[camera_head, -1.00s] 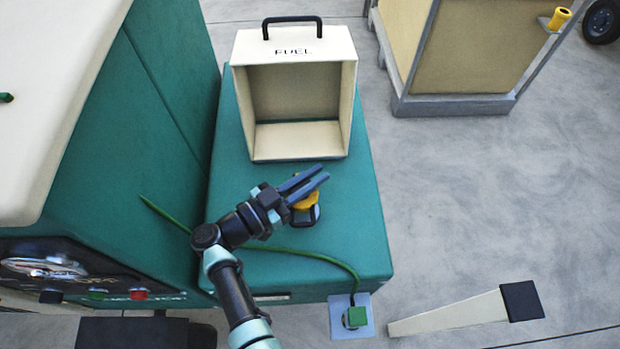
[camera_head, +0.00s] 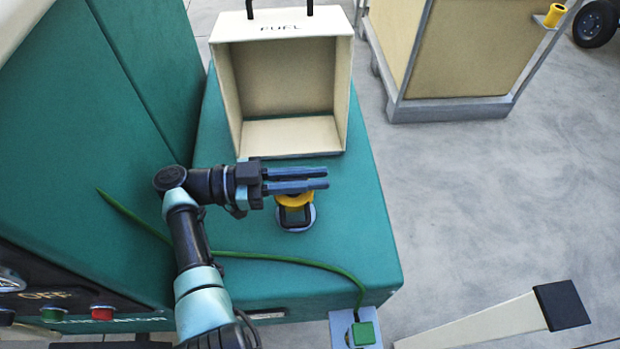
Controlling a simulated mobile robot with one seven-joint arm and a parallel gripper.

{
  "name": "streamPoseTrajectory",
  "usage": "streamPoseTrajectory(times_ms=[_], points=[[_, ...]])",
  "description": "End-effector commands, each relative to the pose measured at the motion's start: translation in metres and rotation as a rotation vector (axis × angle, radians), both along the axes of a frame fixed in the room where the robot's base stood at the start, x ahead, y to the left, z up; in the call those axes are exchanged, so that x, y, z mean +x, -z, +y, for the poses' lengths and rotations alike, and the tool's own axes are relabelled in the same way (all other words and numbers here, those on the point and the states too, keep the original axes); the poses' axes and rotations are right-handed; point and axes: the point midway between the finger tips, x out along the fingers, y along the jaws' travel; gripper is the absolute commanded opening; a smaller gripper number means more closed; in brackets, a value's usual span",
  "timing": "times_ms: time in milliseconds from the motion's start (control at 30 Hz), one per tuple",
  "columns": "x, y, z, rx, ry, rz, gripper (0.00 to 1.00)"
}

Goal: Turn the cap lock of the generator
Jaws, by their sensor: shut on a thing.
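The cap lock is a yellow piece (camera_head: 294,201) on a round dark fuel cap with a pale rim (camera_head: 296,218), set in the top of the green generator (camera_head: 345,225). My gripper (camera_head: 318,180) reaches in from the left, its two blue fingers level and pointing right. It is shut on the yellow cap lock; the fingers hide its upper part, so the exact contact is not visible.
An open cream box marked FUEL (camera_head: 290,132) stands just behind the cap. A green cable (camera_head: 290,261) crosses the generator top to a small green plug (camera_head: 363,333). A panel with buttons (camera_head: 102,313) is lower left. A tan crate (camera_head: 470,60) stands back right; the floor between is clear.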

Motion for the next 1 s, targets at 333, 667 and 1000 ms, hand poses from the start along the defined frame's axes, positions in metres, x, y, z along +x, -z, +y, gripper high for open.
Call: streamPoseTrajectory(times_ms=[333,667,1000], points=[[-0.001,0.0,-0.001,-0.002,0.01,0.001,0.0],[-0.001,0.0,-0.001,-0.001,0.008,0.0,0.45],[0.0,-0.015,0.0,0.001,0.006,-0.004,0.45]])
